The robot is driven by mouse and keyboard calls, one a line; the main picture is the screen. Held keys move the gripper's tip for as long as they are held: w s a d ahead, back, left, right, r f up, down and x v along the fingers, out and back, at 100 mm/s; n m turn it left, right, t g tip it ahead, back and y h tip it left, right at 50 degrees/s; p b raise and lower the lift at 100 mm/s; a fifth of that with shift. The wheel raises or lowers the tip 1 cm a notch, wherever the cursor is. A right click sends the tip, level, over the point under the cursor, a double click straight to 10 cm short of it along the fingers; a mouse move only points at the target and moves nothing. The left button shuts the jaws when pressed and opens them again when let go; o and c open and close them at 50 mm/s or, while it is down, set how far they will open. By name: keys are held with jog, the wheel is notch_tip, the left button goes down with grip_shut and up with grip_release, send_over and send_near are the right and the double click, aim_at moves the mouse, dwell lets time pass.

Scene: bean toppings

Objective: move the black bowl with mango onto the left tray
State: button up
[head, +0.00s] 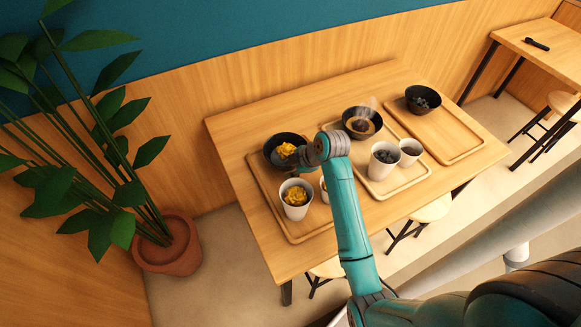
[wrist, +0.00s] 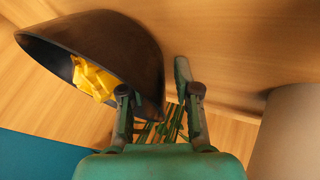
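The black bowl with yellow mango (head: 279,143) is at the back end of the left tray (head: 262,188) in the head view; I cannot tell whether it rests fully on it. My gripper (head: 296,158) is at the bowl's front right side and partly covers it. In the wrist view the bowl (wrist: 140,50) fills the upper left, with mango pieces (wrist: 92,78) inside. My gripper (wrist: 155,95) has its fingers apart there. The bowl's near side reaches into the gap between them, with a space left beside the right finger.
A white cup with yellow pieces (head: 296,203) stands on the left tray, with another cup (head: 324,190) partly hidden by my arm. The middle tray (head: 404,184) holds a dark bowl (head: 350,114) and two cups. The right tray (head: 455,140) holds a black bowl (head: 422,106) with dark contents.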

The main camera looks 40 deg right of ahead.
jog(key=v, duration=1.2)
